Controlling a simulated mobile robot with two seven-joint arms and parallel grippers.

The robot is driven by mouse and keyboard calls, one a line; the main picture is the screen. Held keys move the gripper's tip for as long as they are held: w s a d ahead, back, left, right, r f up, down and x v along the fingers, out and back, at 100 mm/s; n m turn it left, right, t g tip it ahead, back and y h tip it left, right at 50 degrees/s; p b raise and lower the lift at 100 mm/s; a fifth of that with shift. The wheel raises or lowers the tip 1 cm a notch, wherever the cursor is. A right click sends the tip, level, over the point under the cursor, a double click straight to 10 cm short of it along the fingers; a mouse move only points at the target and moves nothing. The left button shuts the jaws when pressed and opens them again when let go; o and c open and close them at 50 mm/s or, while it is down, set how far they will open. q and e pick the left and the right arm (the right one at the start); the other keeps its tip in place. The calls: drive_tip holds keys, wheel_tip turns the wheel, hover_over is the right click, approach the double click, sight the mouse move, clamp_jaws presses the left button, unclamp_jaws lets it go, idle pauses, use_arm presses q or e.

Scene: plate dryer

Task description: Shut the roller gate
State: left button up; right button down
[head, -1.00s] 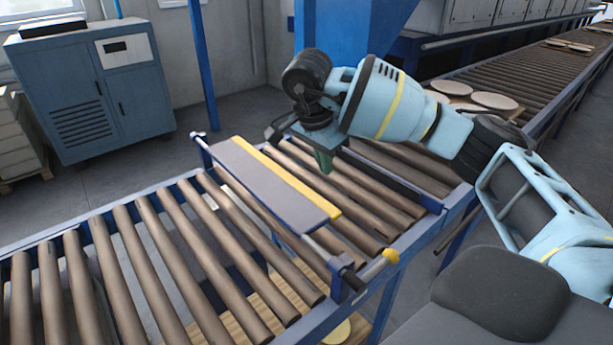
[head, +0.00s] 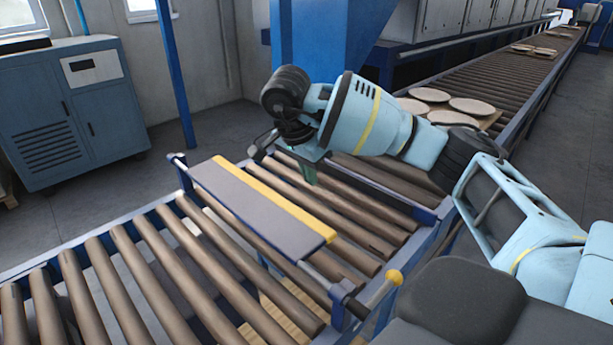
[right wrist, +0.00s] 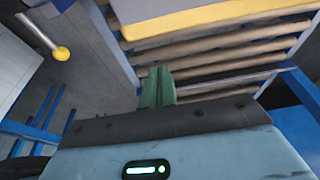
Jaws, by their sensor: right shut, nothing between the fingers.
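The gate is a grey panel with a yellow edge (head: 250,205), lying across the conveyor above the rollers. Its lever ends in a yellow knob (head: 394,278) at the conveyor's near side, and the knob also shows at the upper left of the right wrist view (right wrist: 62,53). In that view the panel's yellow edge (right wrist: 215,18) crosses the top. My right gripper (head: 309,174) points down over the rollers, beyond the yellow edge and apart from panel and knob. Its green fingers (right wrist: 157,85) are together and empty. My left gripper is out of view.
Brown rollers (head: 140,262) run in a blue frame on both sides of the panel. Round plates (head: 472,106) lie on the conveyor at the back right. A blue cabinet (head: 70,110) stands at the back left, with open floor before it.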

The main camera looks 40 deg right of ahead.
sight(315, 219)
drive_tip(key=x, duration=0.6)
drive_tip(key=a+x, duration=0.1)
drive_tip(key=x, duration=0.3)
drive_tip(key=shift+f, duration=0.65)
